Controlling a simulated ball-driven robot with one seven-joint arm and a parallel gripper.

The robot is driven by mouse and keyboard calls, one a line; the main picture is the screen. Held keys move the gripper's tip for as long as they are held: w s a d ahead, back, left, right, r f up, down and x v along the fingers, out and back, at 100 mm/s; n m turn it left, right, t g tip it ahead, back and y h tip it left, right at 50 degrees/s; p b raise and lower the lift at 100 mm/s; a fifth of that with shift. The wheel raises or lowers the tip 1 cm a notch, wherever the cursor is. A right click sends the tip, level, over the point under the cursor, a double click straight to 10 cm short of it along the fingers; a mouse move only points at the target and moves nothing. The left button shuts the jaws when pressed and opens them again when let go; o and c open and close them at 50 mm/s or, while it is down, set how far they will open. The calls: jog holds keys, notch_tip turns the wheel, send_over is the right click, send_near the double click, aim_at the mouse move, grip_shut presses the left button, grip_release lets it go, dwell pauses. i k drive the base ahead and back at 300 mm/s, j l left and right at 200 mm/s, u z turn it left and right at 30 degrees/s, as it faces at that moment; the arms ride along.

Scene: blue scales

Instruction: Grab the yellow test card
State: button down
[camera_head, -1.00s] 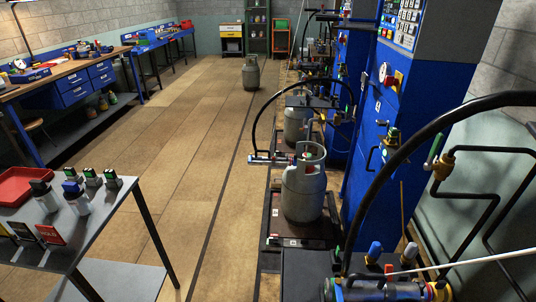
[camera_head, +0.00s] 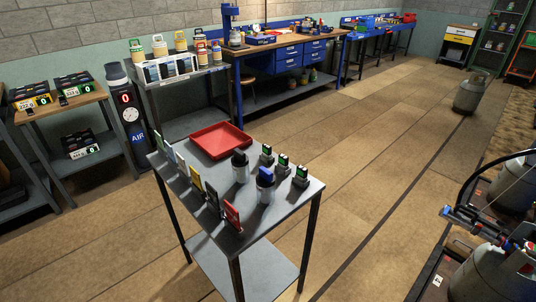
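The yellow test card (camera_head: 196,179) stands upright in a row of cards along the left edge of a grey metal table (camera_head: 222,234). Pale or green cards stand on its far side. A dark card (camera_head: 212,194) and a red card (camera_head: 232,214) stand on its near side, toward the table's front corner. My gripper is not in view.
The same table bears a red tray (camera_head: 220,140), two bottles with dark and blue caps (camera_head: 265,186), and several small green-topped devices (camera_head: 283,165). A bench with canisters (camera_head: 182,74) stands behind it. The wooden floor to the right (camera_head: 370,170) is open.

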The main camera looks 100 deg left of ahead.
aim_at(195, 176)
jog(key=u, duration=2.85)
